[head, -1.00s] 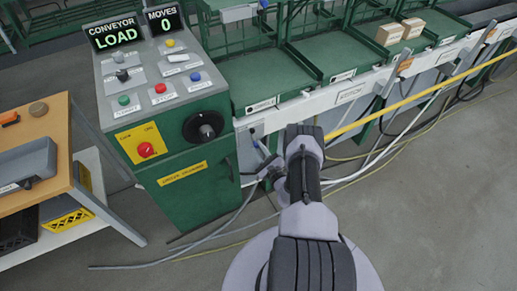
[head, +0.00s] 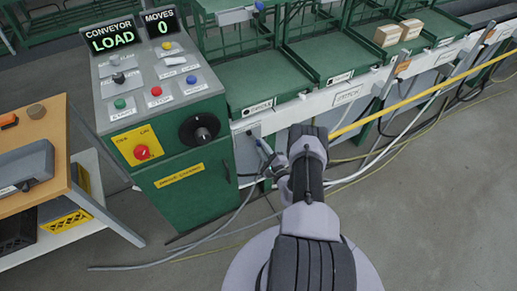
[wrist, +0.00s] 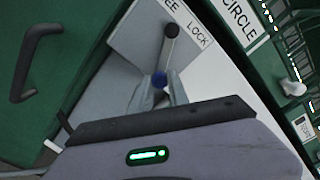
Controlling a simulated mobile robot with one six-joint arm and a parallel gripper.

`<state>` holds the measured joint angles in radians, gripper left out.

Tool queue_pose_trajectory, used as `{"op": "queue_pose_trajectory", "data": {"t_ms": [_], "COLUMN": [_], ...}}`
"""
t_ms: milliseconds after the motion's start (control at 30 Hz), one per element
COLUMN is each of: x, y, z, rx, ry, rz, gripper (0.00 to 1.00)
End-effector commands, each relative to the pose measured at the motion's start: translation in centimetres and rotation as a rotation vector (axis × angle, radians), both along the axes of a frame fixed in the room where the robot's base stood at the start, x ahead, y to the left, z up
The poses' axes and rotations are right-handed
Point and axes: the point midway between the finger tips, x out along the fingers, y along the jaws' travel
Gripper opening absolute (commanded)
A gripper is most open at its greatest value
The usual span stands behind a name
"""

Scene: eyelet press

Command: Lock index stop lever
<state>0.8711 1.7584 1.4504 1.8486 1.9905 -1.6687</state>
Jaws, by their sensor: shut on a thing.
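In the wrist view the lever runs from the pivot down towards my gripper (wrist: 161,91), slightly left, and the knob is between the fingertips. My gripper is shut on the knob. In the head view the plate (head: 243,158) is on the conveyor front, and my gripper (head: 266,160) is beside it, small and partly hidden.
The green control cabinet (head: 190,200) stands left of the plate; its handle (wrist: 30,58) shows in the wrist view. The display (head: 110,38) reads "LOAD" and "0". Green trays (head: 265,85) line the conveyor, and a yellow rail (head: 430,90) runs right. Cables lie on the floor.

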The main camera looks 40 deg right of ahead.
Motion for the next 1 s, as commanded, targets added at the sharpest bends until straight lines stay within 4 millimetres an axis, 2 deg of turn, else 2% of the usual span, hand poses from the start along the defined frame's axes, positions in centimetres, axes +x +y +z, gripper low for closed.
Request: {"op": "queue_pose_trajectory", "data": {"t_ms": [100, 367, 400, 467, 500, 833, 933, 1000], "x": [-0.2, -0.2, -0.2, -0.2, -0.2, -0.6, -2.1, -4.0], "y": [-0.5, -0.5, -0.5, -0.5, -0.5, -0.4, -0.1, 0.3], "z": [0.2, 0.2, 0.2, 0.2, 0.2, 0.3, 0.5, 0.6], "rx": [-0.083, -0.089, -0.089, -0.089, -0.089, -0.087, -0.086, -0.083], "ry": [0.024, 0.024, 0.024, 0.024, 0.024, 0.023, 0.025, 0.025], "rz": [0.0, -0.001, 0.0, 0.0, 0.0, -0.001, -0.002, -0.005], "gripper": [0.0, 0.0, 0.29, 0.4, 0.43, 0.43, 0.43, 0.43]}}
